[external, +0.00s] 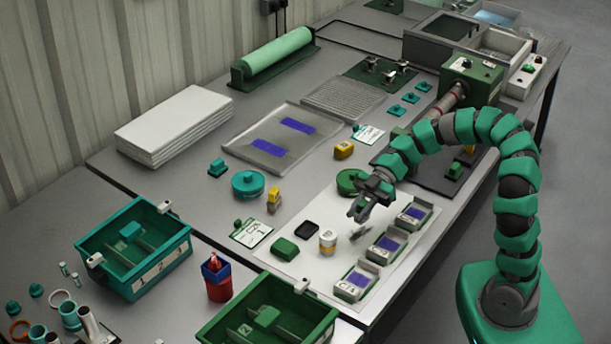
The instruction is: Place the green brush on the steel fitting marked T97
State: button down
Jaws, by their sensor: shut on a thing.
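My gripper (357,213) is low over the white mat, left of the rearmost fitting. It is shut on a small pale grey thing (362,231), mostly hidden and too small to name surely.
A black tray (307,230) and a white-and-yellow cup (327,242) stand left of the fittings. A round green piece (351,182) lies behind my gripper. A teal bin (180,262), a green bin (219,335) and a red-and-blue cup (218,285) stand at the front left.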

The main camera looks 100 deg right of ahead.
jog(key=s+a+r, duration=0.2)
jog(key=s+a, duration=0.2)
jog(key=a, duration=0.5)
jog(key=b, duration=0.2)
send_over(324, 238)
jog(key=shift+f+n+g, duration=0.4)
jog(key=shift+f, duration=0.25)
notch_tip(324, 238, down, 4)
jog(key=shift+r+y+b, duration=0.15)
jog(key=shift+y+b, duration=0.15)
jog(key=shift+b, duration=0.45)
jog(key=shift+r, duration=0.1)
jog(key=c, duration=1.3)
grip_release()
